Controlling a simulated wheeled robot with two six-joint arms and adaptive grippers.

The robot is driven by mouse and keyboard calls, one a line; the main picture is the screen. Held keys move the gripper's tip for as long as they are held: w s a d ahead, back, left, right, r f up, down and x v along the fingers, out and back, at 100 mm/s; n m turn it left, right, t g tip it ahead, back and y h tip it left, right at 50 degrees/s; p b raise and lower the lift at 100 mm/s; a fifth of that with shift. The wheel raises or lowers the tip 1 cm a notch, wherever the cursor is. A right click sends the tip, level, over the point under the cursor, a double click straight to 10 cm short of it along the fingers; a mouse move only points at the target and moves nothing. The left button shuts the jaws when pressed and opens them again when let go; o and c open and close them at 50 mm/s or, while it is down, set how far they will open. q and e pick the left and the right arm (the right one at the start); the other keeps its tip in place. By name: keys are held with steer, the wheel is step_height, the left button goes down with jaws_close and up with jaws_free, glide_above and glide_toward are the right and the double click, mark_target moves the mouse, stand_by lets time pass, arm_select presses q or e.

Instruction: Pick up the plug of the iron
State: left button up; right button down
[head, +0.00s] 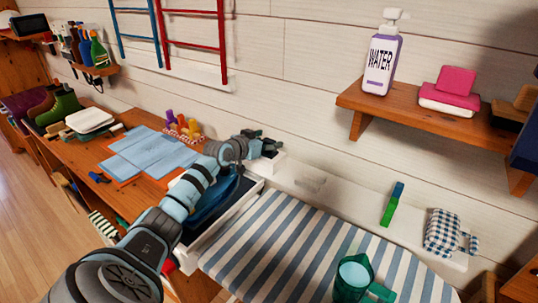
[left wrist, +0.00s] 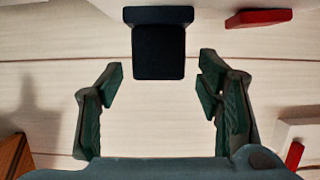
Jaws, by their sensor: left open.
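My left gripper (head: 262,143) reaches over the table toward the wall, above a small white box-like part (head: 265,163). In the left wrist view its two fingers (left wrist: 160,80) are wide apart with nothing between the pads. A dark block (left wrist: 158,45), possibly the plug, shows in the gap, a little beyond the fingertips and near a white surface. I cannot tell how far off it is. A dark blue object (head: 214,196), perhaps the iron, lies behind my left forearm in a white tray (head: 235,212), partly hidden. My right gripper is not in view.
A striped ironing board (head: 285,240) fills the front, with a teal cup (head: 353,278) on it. A blue-green block (head: 392,205) and a checked cloth (head: 443,232) lie behind. Blue folded cloth (head: 150,152) lies left.

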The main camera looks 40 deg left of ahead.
arm_select(q)
steer(key=shift+x, duration=0.75)
steer(key=shift+s, duration=0.15)
steer(key=c, duration=1.3)
